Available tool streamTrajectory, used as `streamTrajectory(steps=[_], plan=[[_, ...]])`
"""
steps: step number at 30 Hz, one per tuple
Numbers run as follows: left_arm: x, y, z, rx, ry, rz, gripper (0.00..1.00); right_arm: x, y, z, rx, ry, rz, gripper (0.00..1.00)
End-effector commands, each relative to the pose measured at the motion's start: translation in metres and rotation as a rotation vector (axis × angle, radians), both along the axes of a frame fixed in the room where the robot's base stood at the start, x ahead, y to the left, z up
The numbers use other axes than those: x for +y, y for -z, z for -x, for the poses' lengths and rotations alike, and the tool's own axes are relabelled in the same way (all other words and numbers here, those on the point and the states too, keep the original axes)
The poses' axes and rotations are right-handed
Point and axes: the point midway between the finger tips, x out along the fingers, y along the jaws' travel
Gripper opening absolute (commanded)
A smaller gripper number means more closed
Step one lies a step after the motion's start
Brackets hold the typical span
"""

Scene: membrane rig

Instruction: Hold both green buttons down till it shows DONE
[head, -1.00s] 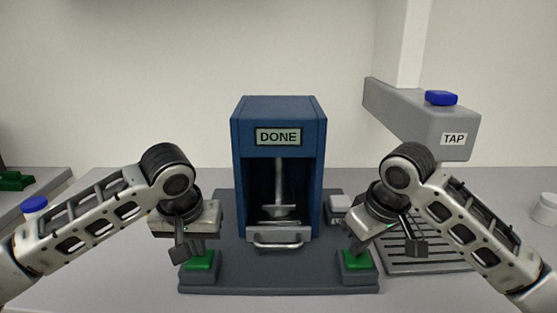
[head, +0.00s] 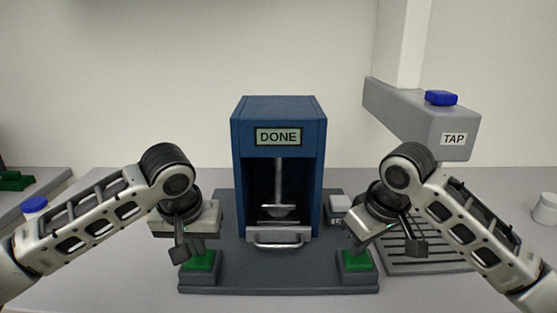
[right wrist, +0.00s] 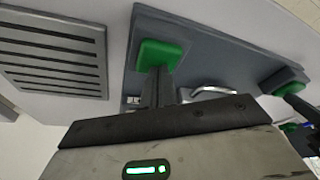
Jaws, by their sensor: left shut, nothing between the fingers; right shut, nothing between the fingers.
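The blue press housing (head: 279,108) stands on a dark base (head: 280,278), and its display (head: 278,137) reads DONE. The left green button (head: 200,262) and right green button (head: 356,262) sit on blocks at the base's front corners. My left gripper (head: 202,246) is shut and empty, its tips down at the left button. My right gripper (head: 354,246) is shut and empty, its tips down at the right button. In the right wrist view its fingers (right wrist: 160,76) overlap the green button (right wrist: 155,55). How far each button is pressed I cannot tell.
Inside the press, a plate on a rod hangs above a drawer with a handle (head: 280,244). A grey TAP unit (head: 420,122) with a blue knob (head: 440,98) overhangs a slatted drain tray (head: 430,262) at right. A white jar (head: 545,209) stands at the far right.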

Motion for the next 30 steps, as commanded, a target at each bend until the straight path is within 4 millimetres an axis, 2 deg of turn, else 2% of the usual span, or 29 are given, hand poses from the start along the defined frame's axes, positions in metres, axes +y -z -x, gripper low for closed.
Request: streamTrajectory(steps=[2,24,30], plan=[[0.001,0.008,0.003,0.017,0.0,-0.007,0.0,0.0,0.004,0.003,0.017,-0.002,0.007,0.0],[0.001,0.007,0.002,0.016,0.0,-0.006,0.0,0.0,-0.06,0.0,0.002,-0.001,0.002,0.0],[0.001,0.007,0.002,0.015,0.0,-0.005,0.0,0.0,-0.068,0.001,0.004,-0.001,0.001,0.0]])
